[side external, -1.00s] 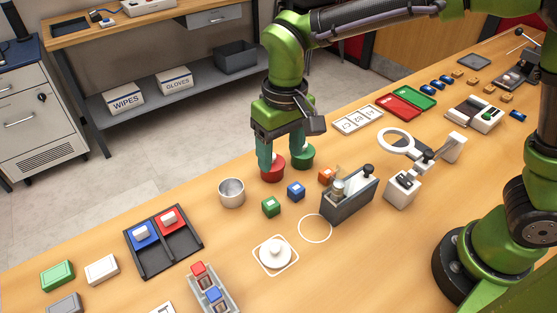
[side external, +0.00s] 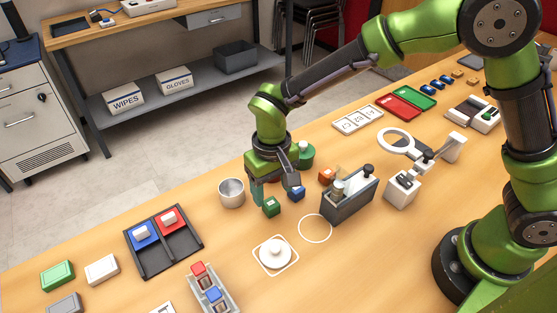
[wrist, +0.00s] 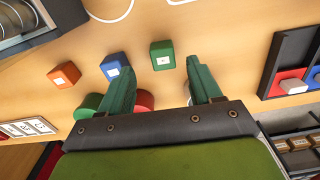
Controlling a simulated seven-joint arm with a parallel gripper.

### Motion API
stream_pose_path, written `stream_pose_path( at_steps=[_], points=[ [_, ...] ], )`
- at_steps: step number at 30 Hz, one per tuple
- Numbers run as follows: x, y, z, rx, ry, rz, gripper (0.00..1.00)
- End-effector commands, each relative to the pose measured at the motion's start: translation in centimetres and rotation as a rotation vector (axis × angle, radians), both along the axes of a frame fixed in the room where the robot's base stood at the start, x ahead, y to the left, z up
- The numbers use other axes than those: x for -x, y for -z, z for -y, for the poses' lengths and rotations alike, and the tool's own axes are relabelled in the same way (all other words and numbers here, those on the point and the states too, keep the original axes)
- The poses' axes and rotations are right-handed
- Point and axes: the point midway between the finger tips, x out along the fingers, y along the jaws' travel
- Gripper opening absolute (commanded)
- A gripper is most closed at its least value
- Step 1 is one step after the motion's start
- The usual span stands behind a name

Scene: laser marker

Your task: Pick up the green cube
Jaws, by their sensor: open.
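The green cube (side external: 271,206) sits on the wooden table, in front of my gripper (side external: 274,189) in the side view. In the wrist view the green cube (wrist: 162,55) lies just ahead of the gap between my two teal fingers (wrist: 160,70). My gripper is open, with nothing between the fingers. The fingers point down close to the table, behind the cube and apart from it as far as I can tell. The cube's top shows a small white label and is uncovered.
A blue cube (side external: 297,194) stands close right of the green cube, and an orange cube (side external: 325,176) farther right. A metal cup (side external: 231,193) is at left. Red (wrist: 145,100) and green (side external: 305,156) round objects are behind. A grey holder (side external: 350,196) stands at right.

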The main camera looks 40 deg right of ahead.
Motion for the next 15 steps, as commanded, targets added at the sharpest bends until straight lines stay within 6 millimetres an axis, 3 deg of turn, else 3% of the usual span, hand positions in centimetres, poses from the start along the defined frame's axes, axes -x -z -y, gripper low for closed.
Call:
stream_pose_path(
  at_steps=[9, 15],
  points=[
    [-0.2, 4.4, -0.4, 0.001, -0.001, -0.003, 0.64],
    [-0.2, 4.9, -0.4, 0.000, 0.000, -0.001, 0.64]
  ],
)
